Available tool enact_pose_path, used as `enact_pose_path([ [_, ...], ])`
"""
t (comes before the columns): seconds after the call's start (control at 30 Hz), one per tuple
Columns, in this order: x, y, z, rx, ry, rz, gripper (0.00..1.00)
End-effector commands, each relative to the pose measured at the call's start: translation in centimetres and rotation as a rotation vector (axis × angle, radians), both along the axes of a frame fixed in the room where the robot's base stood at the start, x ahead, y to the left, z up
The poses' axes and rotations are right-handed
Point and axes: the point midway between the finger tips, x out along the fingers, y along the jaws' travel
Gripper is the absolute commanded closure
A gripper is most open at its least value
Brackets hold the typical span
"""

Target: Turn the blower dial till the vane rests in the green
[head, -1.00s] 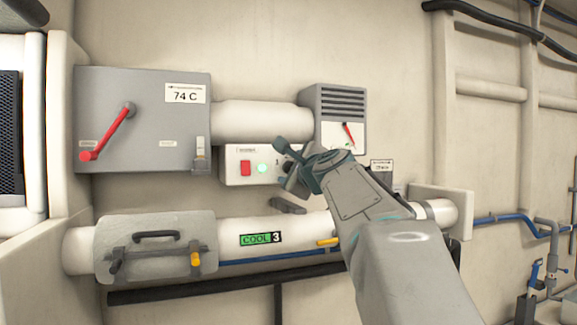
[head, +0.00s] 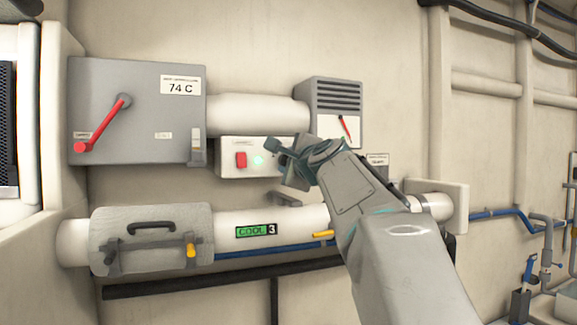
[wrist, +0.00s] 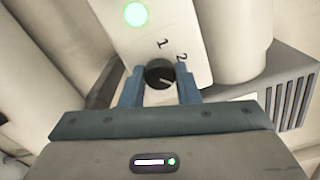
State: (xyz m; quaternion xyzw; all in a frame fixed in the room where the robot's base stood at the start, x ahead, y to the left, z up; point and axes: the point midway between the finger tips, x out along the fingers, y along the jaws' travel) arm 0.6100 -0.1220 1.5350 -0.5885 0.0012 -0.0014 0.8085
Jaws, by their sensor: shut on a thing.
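The blower dial (wrist: 160,74) is a dark round knob with a pale pointer line, on a white control panel (head: 229,171) marked 1 and 2 beside it. My gripper (wrist: 160,88) is shut on the dial, with a blue finger on each side of it. In the head view my gripper (head: 284,160) and arm hide the dial. The red vane (head: 345,128) leans up and to the left on the white face of the vented grey box (head: 334,92). I cannot make out a green zone there in this picture.
The panel carries a red switch (head: 241,160) and a lit green lamp (head: 258,161). A grey box with a red lever (head: 103,124) reads 74 C. Below runs a white pipe (head: 290,222) with a COOL 3 label, a yellow handle (head: 323,234) and a clamped cover (head: 151,238).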

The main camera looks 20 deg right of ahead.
Motion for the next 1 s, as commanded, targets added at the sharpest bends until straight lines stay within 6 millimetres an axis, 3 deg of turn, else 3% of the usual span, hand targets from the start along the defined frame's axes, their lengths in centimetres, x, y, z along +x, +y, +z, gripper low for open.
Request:
enact_pose_path([
  [0.6,0.04,0.12,-0.32,-0.564,0.001,0.002,0.94],
  [1.0,0.06,0.05,-0.23,-0.785,0.004,0.003,0.94],
])
